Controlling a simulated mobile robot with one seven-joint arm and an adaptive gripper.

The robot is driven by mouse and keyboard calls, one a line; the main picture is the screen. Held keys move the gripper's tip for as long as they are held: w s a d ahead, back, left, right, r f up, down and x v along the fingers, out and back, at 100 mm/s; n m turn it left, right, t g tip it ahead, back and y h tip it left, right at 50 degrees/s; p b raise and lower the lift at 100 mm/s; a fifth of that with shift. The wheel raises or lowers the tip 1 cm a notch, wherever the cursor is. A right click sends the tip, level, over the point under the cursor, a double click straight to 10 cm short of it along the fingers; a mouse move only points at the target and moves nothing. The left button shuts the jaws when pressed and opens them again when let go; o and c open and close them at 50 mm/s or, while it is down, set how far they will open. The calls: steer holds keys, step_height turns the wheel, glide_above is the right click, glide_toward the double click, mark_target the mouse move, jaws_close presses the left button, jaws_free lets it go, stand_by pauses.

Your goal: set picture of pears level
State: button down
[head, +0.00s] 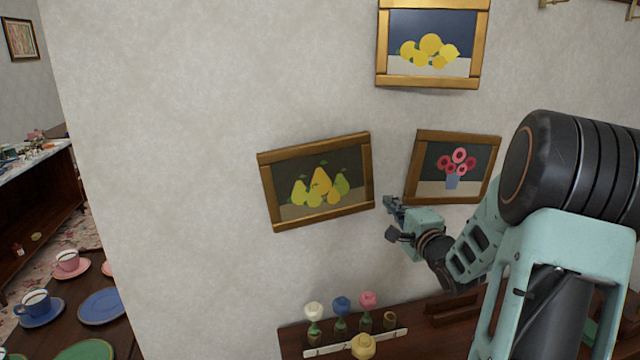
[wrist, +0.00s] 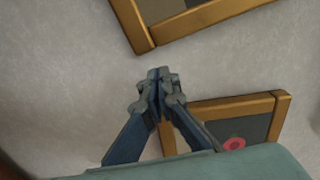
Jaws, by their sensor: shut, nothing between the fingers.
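The picture of pears (head: 322,212) hangs on the wall in a gold-brown frame, in the middle of the head view. It is tilted, with its right side higher than its left. My gripper (head: 389,204) is shut and empty, beside the frame's lower right corner. In the wrist view the shut fingertips (wrist: 158,76) show against bare wall. A frame corner above them, which seems to be the pear picture (wrist: 205,18), is apart from them in the picture. Whether the gripper touches the wall cannot be told.
The flower picture (head: 452,137) hangs close right of my gripper, and also shows below right in the wrist view (wrist: 240,105). A lemon picture (head: 428,82) hangs above. Wall left of the pears is clear.

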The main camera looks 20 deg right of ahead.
steer(key=shift+w+a, duration=0.15)
steer(key=shift+a, duration=1.9)
stand_by(1.2)
steer(key=shift+d, duration=1.05)
steer(key=p, duration=0.2)
glide_toward(374, 202)
steer(key=shift+d, duration=0.95)
steer(key=shift+f, duration=0.1)
